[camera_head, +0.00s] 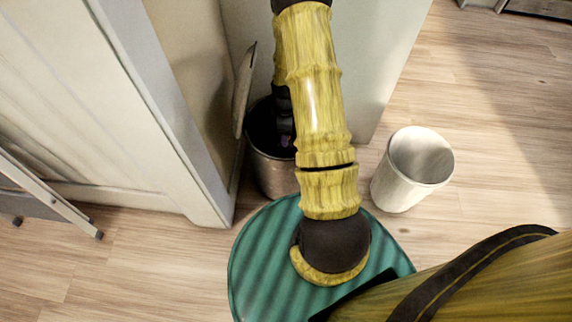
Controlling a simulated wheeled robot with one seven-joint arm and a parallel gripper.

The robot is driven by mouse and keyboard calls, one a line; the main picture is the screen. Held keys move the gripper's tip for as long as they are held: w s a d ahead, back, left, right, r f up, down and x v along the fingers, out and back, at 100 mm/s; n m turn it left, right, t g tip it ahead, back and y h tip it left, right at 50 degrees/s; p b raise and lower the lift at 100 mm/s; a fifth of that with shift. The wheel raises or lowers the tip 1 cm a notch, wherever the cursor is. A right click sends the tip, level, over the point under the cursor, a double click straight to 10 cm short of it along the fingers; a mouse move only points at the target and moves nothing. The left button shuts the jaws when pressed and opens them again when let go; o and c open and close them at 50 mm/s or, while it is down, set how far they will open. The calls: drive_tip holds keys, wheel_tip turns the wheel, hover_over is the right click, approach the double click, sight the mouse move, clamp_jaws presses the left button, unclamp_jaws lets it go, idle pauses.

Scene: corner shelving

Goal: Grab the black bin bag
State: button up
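A dark, black lining, which looks like the black bin bag (262,128), shows inside a grey metallic bin (272,178) that stands on the floor left of centre, beside the cabinet. My arm reaches over this bin and covers its right side. Dark parts of my gripper (285,128) show at the bin's mouth, partly behind the arm. The fingertips are hard to make out against the dark inside, so I cannot tell whether they are open or touch the bag.
An empty-looking white bin (400,190) stands on the floor to the right. A pale wall (385,60) stands behind. The wooden floor (490,130) at right is clear.

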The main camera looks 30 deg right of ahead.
drive_tip(key=shift+f, duration=0.9)
drive_tip(key=shift+w, duration=0.1)
drive_tip(key=shift+r, duration=0.1)
drive_tip(key=shift+d, duration=0.1)
drive_tip(key=shift+a, duration=0.2)
drive_tip(key=c, duration=0.7)
drive_tip(key=shift+d, duration=0.1)
clamp_jaws()
